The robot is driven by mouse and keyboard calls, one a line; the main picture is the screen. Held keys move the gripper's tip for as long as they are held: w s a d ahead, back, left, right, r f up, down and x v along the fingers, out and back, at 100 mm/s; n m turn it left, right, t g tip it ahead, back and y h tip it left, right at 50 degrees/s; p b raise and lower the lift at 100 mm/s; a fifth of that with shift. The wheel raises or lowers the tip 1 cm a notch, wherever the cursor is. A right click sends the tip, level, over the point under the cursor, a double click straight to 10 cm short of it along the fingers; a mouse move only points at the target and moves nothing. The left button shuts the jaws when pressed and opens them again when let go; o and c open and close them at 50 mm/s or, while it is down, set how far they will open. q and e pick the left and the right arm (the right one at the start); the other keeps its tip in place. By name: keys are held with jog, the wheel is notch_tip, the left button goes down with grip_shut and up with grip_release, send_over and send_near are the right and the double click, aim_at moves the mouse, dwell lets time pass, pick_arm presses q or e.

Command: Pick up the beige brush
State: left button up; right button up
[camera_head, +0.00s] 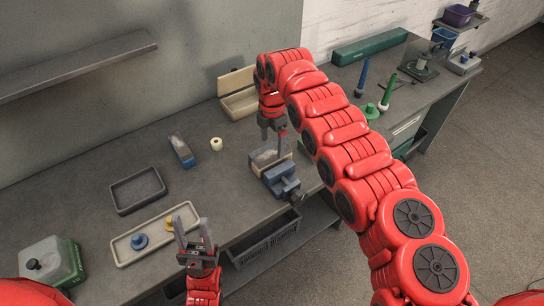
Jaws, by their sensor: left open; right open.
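A block with a beige side and a grey top (262,158), which looks like the beige brush, lies on the bench just behind the blue vise (283,184). I cannot tell whether it touches the vise. My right gripper (273,146) points down, open, just over the block; its fingers partly cover it, and nothing is clearly gripped. A similar block with a blue side and grey top (182,150) lies further left. My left gripper (192,228) is open and empty at the bench's front, by the beige tray.
The long beige tray (126,258) holds a blue and a yellow piece. A dark tray (138,190), a white ring (216,144) and an open beige box (238,100) stand on the bench. Green and blue cones (388,92) stand at right, beyond my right arm.

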aim_at(272, 152)
notch_tip(272, 152, down, 2)
jog(key=shift+s+f+p, duration=0.15)
jog(key=shift+f+p, duration=0.1)
jog(key=shift+p, duration=0.35)
jog(key=shift+f, duration=0.45)
grip_shut()
jog(key=shift+r, duration=0.1)
